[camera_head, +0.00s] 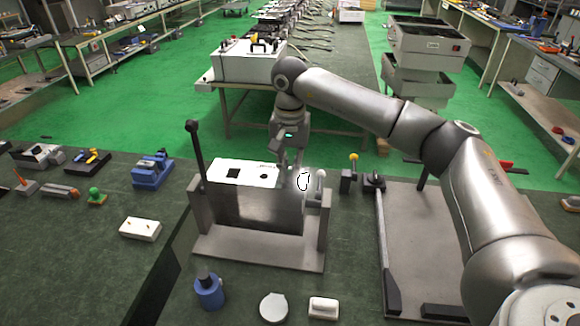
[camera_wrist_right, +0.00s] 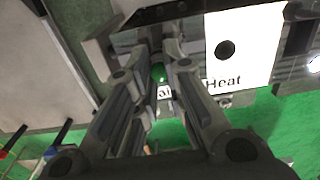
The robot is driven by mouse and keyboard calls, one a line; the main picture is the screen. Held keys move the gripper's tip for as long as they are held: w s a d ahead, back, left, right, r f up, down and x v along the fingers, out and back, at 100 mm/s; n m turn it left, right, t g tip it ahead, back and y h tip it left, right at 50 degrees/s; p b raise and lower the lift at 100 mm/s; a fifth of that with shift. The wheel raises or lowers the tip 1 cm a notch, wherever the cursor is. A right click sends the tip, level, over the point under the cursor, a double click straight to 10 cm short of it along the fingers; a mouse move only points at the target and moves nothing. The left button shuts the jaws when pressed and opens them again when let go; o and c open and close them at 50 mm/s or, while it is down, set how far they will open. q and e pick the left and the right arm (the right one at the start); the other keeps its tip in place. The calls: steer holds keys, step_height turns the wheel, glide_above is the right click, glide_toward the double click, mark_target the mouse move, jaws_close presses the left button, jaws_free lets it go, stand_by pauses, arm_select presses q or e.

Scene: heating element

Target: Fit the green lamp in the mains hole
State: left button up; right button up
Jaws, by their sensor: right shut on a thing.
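The white panel (camera_head: 225,170) lies on top of a metal stand. It has a black square and a dark round hole. In the right wrist view the panel (camera_wrist_right: 262,30) shows the hole (camera_wrist_right: 225,50) above the word "Heat". A partly covered label, probably "Mains", is beside it. My right gripper (camera_head: 288,178) points down at the panel's right end and hides the mains hole. In the wrist view its fingers (camera_wrist_right: 158,68) are shut on the green lamp (camera_wrist_right: 158,75), of which only a small green spot shows. I cannot tell whether the lamp is in the hole. My left gripper is not in view.
A black lever (camera_head: 194,145) rises at the stand's left. A yellow-topped part (camera_head: 352,170) is to the right. A green-topped part (camera_head: 95,195) and a white block (camera_head: 140,229) sit left.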

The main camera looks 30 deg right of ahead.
mark_target(290, 170)
steer(key=shift+f, duration=0.2)
steer(key=o, duration=0.8)
steer(key=shift+r, duration=0.15)
step_height(290, 170, up, 12)
steer(key=shift+f, duration=0.1)
stand_by(0.3)
